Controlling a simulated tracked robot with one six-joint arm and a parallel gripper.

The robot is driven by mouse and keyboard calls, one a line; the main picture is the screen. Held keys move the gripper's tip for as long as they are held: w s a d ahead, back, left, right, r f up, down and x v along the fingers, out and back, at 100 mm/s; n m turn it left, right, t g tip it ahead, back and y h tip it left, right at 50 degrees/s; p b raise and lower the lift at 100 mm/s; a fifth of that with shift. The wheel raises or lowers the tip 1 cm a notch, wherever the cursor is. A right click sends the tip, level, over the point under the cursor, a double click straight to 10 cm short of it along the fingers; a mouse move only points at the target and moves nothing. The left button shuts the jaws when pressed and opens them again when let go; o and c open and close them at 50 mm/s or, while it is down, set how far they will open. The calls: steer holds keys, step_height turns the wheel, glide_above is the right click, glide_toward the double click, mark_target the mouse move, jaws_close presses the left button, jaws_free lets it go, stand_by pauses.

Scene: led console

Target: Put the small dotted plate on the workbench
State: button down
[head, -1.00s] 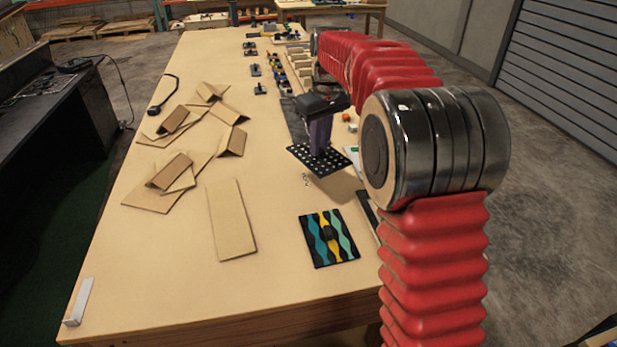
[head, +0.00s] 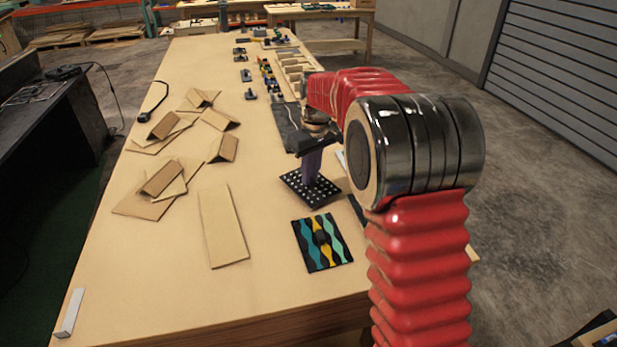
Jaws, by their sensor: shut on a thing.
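The small dotted plate (head: 300,190), black with white dots, is held by my gripper (head: 313,165) at the middle right of the workbench (head: 180,275). The arm hides part of the bench's right side.
A dark panel with teal and yellow wavy bands (head: 322,242) lies in front of the plate. A flat cardboard piece (head: 222,225) and several folded cardboard pieces (head: 160,180) lie to the left. Small parts (head: 268,80) line the back. The front left is mostly clear.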

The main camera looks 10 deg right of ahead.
mark_target(313, 181)
steer(key=shift+f, duration=0.65)
steer(key=c, duration=1.8)
jaws_free()
steer(key=shift+o, duration=0.2)
steer(key=shift+r, duration=0.1)
step_height(313, 181, up, 12)
steer(key=s, duration=0.1)
steer(key=shift+s+d, duration=0.2)
steer(key=shift+d, duration=0.05)
